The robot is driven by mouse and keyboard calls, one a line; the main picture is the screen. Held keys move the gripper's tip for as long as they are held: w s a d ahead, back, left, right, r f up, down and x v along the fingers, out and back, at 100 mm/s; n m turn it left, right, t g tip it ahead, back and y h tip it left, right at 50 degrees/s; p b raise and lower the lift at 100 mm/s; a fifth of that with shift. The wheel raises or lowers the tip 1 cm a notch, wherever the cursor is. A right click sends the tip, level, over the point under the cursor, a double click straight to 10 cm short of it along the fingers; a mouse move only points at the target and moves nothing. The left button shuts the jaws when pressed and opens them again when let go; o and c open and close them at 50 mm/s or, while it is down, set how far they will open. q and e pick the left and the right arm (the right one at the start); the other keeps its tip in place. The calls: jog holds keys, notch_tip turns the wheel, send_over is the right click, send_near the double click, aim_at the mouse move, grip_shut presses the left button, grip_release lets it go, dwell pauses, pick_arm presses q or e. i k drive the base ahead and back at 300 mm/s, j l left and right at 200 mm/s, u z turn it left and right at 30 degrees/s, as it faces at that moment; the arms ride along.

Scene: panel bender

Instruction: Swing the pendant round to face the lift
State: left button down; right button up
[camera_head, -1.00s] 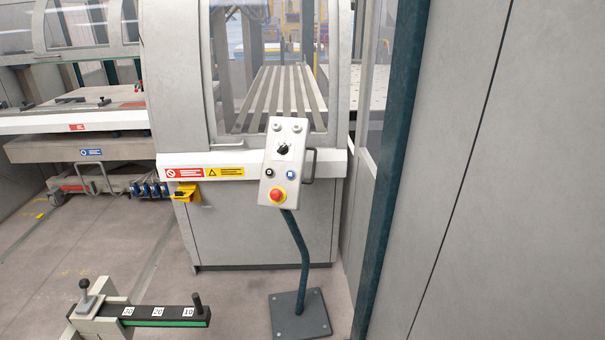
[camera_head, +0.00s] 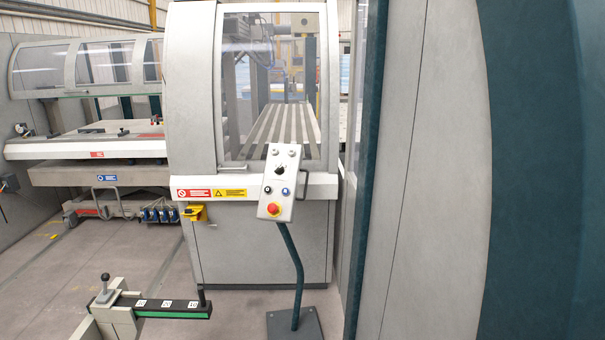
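The pendant (camera_head: 280,181) is a pale grey control box on a bent dark green post (camera_head: 294,262). The post stands on a dark square foot plate (camera_head: 294,325), cut by the lower frame edge. The box face is turned toward me, with a black selector knob, small buttons and a red emergency stop on a yellow ring (camera_head: 273,209). A dark handle (camera_head: 302,184) sticks out on its right side. The lift (camera_head: 100,175) may be the low table unit at left; I cannot tell for sure. Neither of my grippers is in view.
A grey machine cabinet (camera_head: 263,245) with a clear window stands right behind the pendant. Tall grey panels (camera_head: 430,170) and a dark green post (camera_head: 365,150) close off the right. A black-and-green bar with number labels (camera_head: 170,307) is at the lower left. Floor (camera_head: 140,262) is open at left.

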aim_at(286, 204)
jog(key=k+l, duration=0.1)
jog(key=k, duration=0.25)
jog(key=i+j, duration=0.1)
jog(key=i, duration=0.25)
jog(key=i+j+u, duration=0.1)
jog(key=i, duration=1.65)
